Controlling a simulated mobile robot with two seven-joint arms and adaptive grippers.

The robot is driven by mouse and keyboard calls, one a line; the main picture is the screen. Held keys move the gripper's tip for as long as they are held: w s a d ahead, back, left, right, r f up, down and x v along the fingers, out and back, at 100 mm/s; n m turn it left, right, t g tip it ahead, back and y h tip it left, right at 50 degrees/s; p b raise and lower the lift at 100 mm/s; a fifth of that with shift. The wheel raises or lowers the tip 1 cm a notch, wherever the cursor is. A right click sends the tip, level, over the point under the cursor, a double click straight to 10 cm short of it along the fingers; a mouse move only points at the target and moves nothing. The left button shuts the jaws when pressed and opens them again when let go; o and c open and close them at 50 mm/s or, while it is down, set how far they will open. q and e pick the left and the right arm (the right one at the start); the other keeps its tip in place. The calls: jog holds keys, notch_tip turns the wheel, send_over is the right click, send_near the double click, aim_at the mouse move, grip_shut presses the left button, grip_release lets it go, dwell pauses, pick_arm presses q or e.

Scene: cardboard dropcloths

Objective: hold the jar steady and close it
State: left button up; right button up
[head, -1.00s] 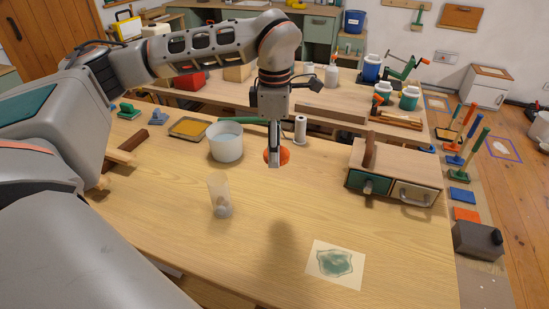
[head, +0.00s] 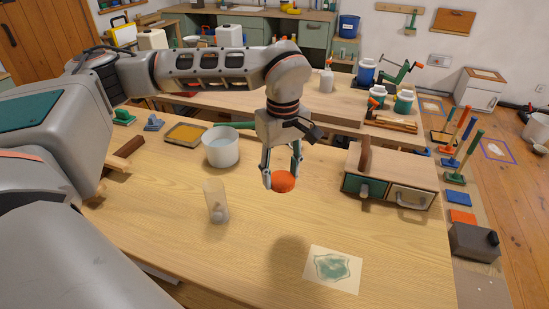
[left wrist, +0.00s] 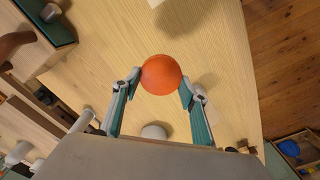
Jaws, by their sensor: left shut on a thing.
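The jar (head: 216,203) is a clear, upright, open-topped cylinder on the table, with a pale round thing low inside it. An orange round thing, which looks like the lid (head: 284,183), is between the fingertips of my left gripper (head: 282,174). In the left wrist view the orange lid (left wrist: 161,75) is pinched on both sides by the fingers, and its shadow lies apart on the wood, so it is held above the table. My left gripper is to the right of the jar. My right gripper is not in view.
A white tub (head: 221,150) stands behind the jar, beside a yellow tray (head: 186,133). A wooden drawer box (head: 390,178) is at the right. A sheet with a green print (head: 332,269) lies at the front right. The table between jar and sheet is clear.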

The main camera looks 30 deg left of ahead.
aim_at(287, 185)
pick_arm(q)
jog(key=m, duration=0.2)
jog(key=s+d+f+m, duration=0.1)
jog(key=m, duration=0.2)
jog(key=d+f+m, duration=0.1)
jog(key=m, duration=0.1)
jog(key=shift+s+d+f+m, duration=0.15)
jog(key=shift+s+d+m, duration=0.1)
jog(key=shift+m, duration=0.15)
jog(key=m, duration=0.2)
jog(key=s+d+f+m, duration=0.1)
jog(key=m, duration=0.1)
jog(key=shift+d+f, duration=0.1)
jog(key=shift+f, duration=0.05)
